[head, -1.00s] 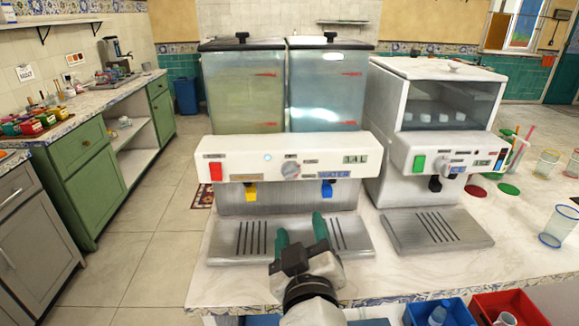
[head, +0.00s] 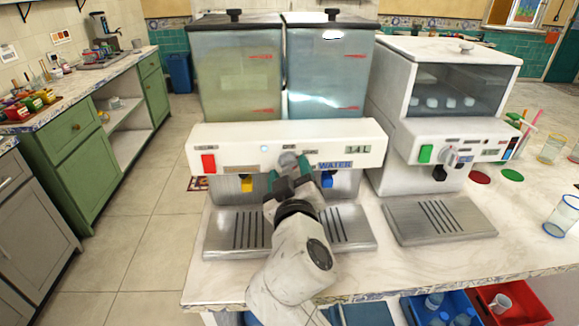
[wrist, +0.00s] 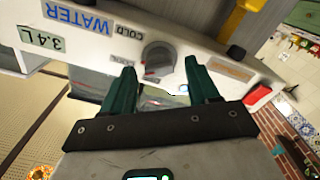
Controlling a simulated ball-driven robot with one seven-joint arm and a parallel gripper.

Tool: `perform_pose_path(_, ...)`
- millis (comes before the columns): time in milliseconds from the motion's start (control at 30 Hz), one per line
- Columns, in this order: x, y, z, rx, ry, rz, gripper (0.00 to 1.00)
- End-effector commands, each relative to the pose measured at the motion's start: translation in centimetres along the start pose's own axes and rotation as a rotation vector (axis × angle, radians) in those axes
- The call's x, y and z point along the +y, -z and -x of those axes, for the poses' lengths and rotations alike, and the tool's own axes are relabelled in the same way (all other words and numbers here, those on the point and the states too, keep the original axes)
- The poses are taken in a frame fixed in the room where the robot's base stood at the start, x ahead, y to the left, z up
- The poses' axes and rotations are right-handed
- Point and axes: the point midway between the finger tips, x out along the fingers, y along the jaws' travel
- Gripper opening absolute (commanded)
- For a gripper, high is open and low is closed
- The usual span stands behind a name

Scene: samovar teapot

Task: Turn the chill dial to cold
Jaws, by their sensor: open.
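The chill dial is a round grey knob (head: 288,159) on the white front panel of the twin-tank drink dispenser (head: 350,145). In the wrist view the dial (wrist: 158,56) appears upside down, with a COLD label (wrist: 131,29) at its upper left. My gripper (head: 289,173) is open in front of the panel. In the wrist view its green fingers (wrist: 160,72) are apart, with the dial just beyond and between their tips. I cannot tell whether they touch it, nor which way the dial points.
A red switch (head: 208,163), a yellow tap (head: 247,183) and a blue tap (head: 327,179) flank my gripper. The drip tray (head: 220,236) lies below. An ice machine (head: 395,130) with its own dial stands right. Glasses stand on the counter's right side.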

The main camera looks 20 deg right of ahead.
Motion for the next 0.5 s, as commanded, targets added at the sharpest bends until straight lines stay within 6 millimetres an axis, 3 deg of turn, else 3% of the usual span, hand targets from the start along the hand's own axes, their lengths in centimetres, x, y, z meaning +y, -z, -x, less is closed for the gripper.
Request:
perform_pose_path(167,0.02,-0.01,-1.23,0.000,0.000,0.000,0.60)
perform_pose_path(467,-0.01,-0.05,-1.36,0.000,0.001,-0.001,0.60)
perform_pose_path(500,-0.01,-0.05,-1.36,0.000,0.001,-0.001,0.56)
